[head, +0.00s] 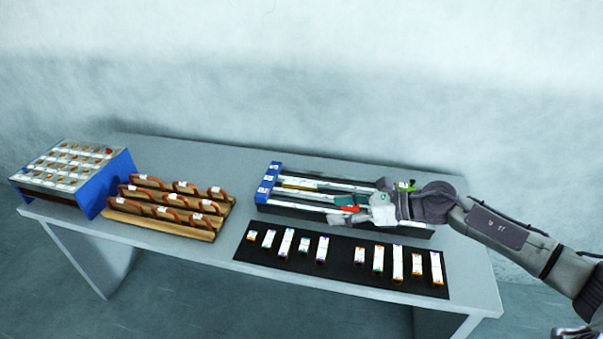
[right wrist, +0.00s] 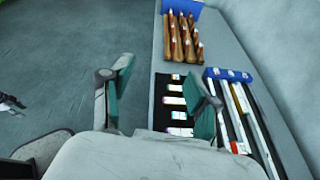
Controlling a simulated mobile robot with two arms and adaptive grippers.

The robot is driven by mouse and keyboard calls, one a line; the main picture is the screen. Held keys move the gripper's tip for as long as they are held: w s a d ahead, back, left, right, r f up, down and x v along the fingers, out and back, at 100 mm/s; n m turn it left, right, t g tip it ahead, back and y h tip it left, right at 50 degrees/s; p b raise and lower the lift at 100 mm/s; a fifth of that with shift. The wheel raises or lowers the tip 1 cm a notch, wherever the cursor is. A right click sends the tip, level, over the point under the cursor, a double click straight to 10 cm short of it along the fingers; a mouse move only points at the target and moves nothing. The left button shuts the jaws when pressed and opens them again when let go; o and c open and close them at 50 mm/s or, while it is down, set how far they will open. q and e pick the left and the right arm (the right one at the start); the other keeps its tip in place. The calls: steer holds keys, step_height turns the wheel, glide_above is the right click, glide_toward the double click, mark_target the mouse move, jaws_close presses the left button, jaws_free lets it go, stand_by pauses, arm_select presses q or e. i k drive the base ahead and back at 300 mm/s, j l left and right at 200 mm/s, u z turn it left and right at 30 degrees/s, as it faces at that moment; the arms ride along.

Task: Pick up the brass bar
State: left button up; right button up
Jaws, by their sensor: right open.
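Several short bars with white labels and coloured ends lie in a row on a black mat (head: 341,255) along the table's front; some ends look orange or yellow. My right gripper (head: 347,209) reaches in from the right, above the dark rack behind the mat. In the right wrist view it (right wrist: 158,73) is open, with its two teal-padded fingers wide apart and nothing between them. The mat shows partly behind one finger. A small dark part at that view's left edge may be my left gripper; its jaws are unclear.
The rack has long pale rails and a blue end block (head: 268,184). Wooden stands (head: 160,226) with brown arched pieces are left of it. A blue-sided sample case (head: 115,183) stands at the table's left end. Bare table (head: 232,250) lies between stands and mat.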

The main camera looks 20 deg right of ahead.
mark_target(286, 183)
steer(key=i+l, duration=0.85)
steer(key=i, duration=0.25)
